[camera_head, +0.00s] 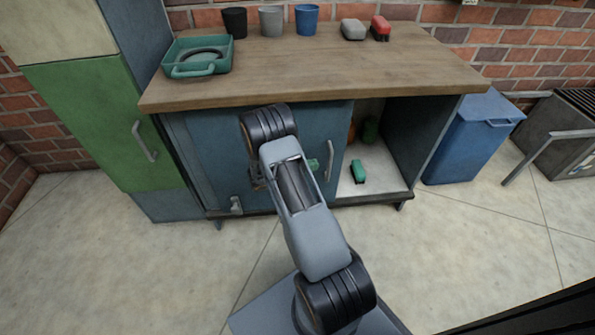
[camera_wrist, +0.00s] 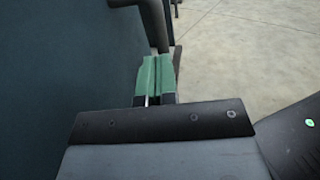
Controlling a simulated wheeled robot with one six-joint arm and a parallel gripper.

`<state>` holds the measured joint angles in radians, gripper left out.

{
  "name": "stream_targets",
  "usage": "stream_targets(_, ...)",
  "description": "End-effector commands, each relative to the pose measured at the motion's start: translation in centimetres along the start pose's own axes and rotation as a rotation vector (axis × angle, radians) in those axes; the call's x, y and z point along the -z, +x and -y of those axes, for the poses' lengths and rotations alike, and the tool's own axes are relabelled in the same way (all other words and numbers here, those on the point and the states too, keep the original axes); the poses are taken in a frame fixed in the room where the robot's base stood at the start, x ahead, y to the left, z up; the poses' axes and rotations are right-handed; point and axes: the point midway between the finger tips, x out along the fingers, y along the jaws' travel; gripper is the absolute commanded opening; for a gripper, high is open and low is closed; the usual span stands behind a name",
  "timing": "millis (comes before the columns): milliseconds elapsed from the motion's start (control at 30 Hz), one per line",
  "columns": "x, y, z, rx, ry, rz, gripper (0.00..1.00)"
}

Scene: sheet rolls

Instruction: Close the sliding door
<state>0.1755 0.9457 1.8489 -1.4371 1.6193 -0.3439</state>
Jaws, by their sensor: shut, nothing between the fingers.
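The sliding door (camera_head: 337,122) is a blue-grey panel on the front of the wooden-topped cabinet. A grey vertical handle (camera_head: 328,160) is near its right edge. The cabinet's right part is open, with its inside showing. My gripper (camera_head: 314,165) is mostly behind my arm; its green fingertips show just left of the handle. In the wrist view my gripper (camera_wrist: 157,78) has its green fingers together and empty. The dark handle (camera_wrist: 155,25) rises just beyond the fingertips, beside the door face (camera_wrist: 70,60). I cannot tell whether they touch.
A green item (camera_head: 358,171) lies on the cabinet's floor in the opening. Cups and a green tray (camera_head: 226,58) stand on the wooden top (camera_head: 330,70). A blue bin (camera_head: 470,140) is at the right, a green-fronted cabinet (camera_head: 100,120) at the left. The front floor is mostly clear.

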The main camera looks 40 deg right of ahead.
Motion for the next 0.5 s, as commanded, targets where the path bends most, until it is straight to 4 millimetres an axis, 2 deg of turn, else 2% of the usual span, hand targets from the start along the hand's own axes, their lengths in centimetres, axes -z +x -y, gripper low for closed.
stream_targets(200,0.1,2.5,0.0,0.002,0.000,-0.001,0.00)
stream_targets(500,0.0,3.4,0.0,0.000,0.000,0.000,0.00)
